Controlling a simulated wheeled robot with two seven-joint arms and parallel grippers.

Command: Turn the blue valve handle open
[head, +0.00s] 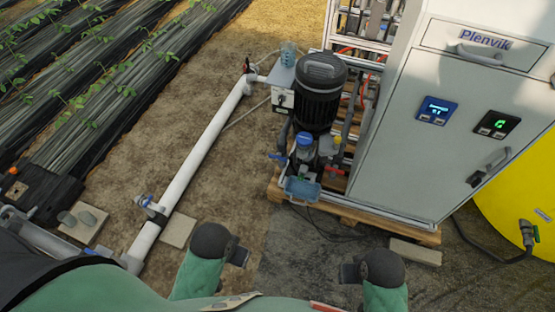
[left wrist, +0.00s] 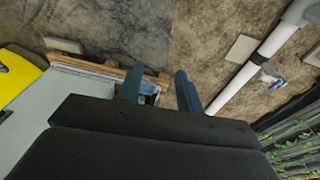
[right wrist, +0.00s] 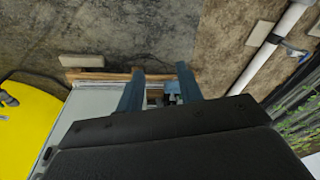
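Several blue handles show, and I cannot tell which one the task means. One small blue handle (head: 277,157) sticks out left of the pump's lower fittings. Another blue-handled valve (head: 150,205) sits on the white pipe; it also shows in the left wrist view (left wrist: 268,72) and the right wrist view (right wrist: 294,51). My left gripper (head: 240,256) is low in front of the skid, apart from both handles. My right gripper (head: 350,273) is to its right, before the cabinet. The wrist views show the fingers of the left (left wrist: 158,88) and right (right wrist: 160,86) spread and empty.
The black pump (head: 320,90) and the grey cabinet (head: 440,90) stand on a wooden pallet (head: 400,231). A red handle (head: 335,171) sits right of the blue-capped fitting (head: 305,140). A yellow tank (head: 515,190) is at the right. Bare ground lies between pipe and pallet.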

